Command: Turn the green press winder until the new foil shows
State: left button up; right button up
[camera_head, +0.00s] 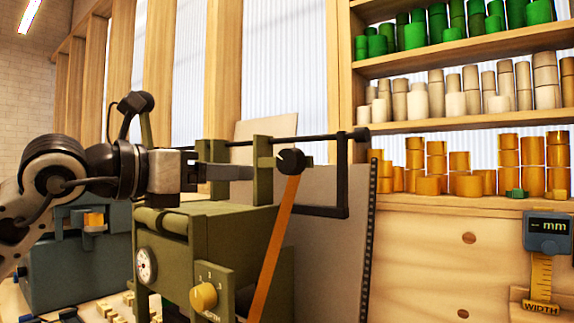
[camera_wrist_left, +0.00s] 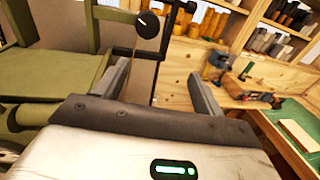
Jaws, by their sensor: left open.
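The green press (camera_head: 210,235) stands in the middle of the head view, with a dial and a yellow knob on its front. A black rod with a bent crank (camera_head: 346,175) runs across its top. A round black knob (camera_head: 291,161) with a white mark sits at the press's right side; it also shows in the left wrist view (camera_wrist_left: 148,24). An orange-brown strip (camera_head: 277,245) slants down from it. My left gripper (camera_head: 246,172) is open, its fingers pointing at the knob from the left, seemingly apart from it. Its spread fingers show in the left wrist view (camera_wrist_left: 160,78).
Shelves (camera_head: 470,52) with green, beige and orange rolls stand at the back right. A grey-blue width gauge (camera_head: 548,232) is at the far right. A blue-grey machine (camera_head: 75,262) stands left of the press. A green mat (camera_wrist_left: 290,120) lies at right in the wrist view.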

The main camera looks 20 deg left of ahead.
pick_arm(q)
jog(key=a+r+y, duration=0.1)
jog(key=a+r, duration=0.1)
jog(key=t+p, duration=0.1)
jog(key=p, duration=0.4)
send_near(285, 161)
jog(key=x, duration=0.9)
jog(key=shift+w, duration=0.1)
jog(key=shift+c, duration=0.3)
jog(key=c, duration=0.9)
